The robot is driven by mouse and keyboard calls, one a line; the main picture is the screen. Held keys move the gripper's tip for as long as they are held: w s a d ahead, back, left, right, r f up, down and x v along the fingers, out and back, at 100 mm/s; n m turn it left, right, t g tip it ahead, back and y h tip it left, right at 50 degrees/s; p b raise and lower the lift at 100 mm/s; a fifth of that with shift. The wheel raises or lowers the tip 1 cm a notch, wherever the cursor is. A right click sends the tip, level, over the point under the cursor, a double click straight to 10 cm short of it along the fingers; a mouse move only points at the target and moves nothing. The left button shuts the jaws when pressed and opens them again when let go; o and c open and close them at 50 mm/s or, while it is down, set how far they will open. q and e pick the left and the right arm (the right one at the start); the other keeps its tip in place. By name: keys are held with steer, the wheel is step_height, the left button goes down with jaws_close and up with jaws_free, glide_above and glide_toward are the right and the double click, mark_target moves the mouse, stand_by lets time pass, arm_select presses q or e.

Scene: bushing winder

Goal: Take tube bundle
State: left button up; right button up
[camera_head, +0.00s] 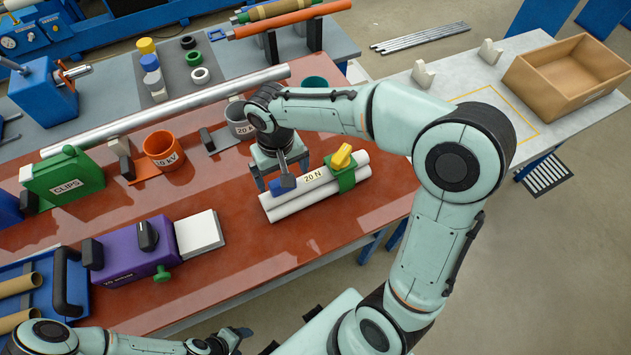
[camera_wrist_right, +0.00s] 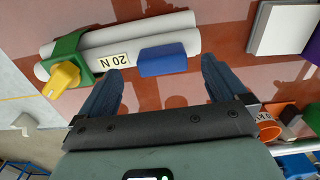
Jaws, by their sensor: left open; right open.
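The tube bundle (camera_head: 318,194) is a pair of white tubes lying on the red-brown tabletop. It has a "20 N" label, a green clamp (camera_head: 344,176) with a yellow knob, and a blue block (camera_head: 281,187). My right gripper (camera_head: 279,168) is over the blue block end of it, partly covered by its wrist. In the right wrist view, the open fingers (camera_wrist_right: 163,66) stand either side of the blue block (camera_wrist_right: 163,58), with gaps; the white tubes (camera_wrist_right: 145,28) run across beyond them. My left gripper (camera_head: 236,338) is at the bottom, away from the bundle, open and apparently empty.
A purple box (camera_head: 125,258) with a white block (camera_head: 199,234) stands left of the bundle. An orange cup (camera_head: 164,150), a grey cup (camera_head: 239,120) and a long metal tube (camera_head: 170,109) lie behind. A cardboard crate (camera_head: 538,86) stands at far right. The front tabletop is clear.

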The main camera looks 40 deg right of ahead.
steer(key=f, duration=0.5)
steer(key=shift+w+f, duration=0.15)
steer(key=shift+w, duration=0.1)
steer(key=c, duration=1.7)
